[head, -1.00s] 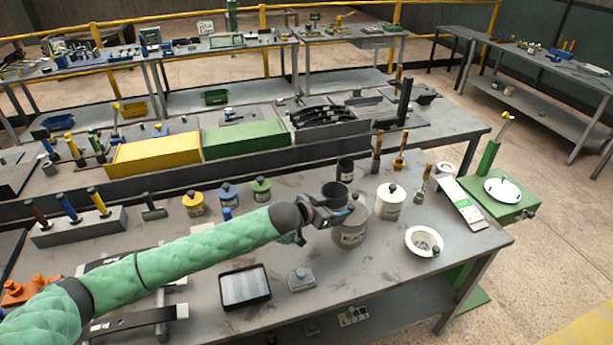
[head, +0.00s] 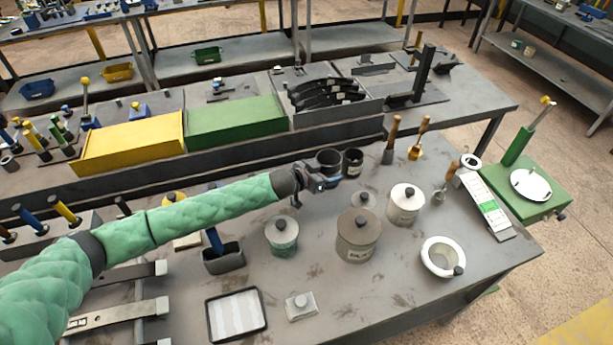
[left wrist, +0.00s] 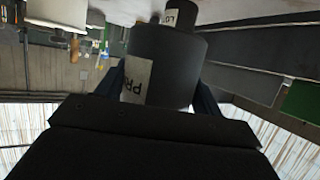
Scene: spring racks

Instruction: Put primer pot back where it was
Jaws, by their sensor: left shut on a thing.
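My left gripper (head: 318,182) is shut on the primer pot (head: 328,159), a dark cylinder. In the left wrist view the primer pot (left wrist: 172,58) sits between the fingers, its white label starting with "PR". In the head view it is at the back of the front bench, beside a second dark pot (head: 352,161). That second pot also shows just beyond it in the left wrist view (left wrist: 181,14). I cannot tell whether the primer pot's base touches the bench. My right gripper is not in view.
A large lidded grey pot (head: 358,236), a white lidded pot (head: 404,206) and a smaller lidded pot (head: 282,237) stand in front. Brushes (head: 390,142) stand to the right. A raised dark bench edge (head: 240,160) runs behind. A white bowl (head: 436,268) is at front right.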

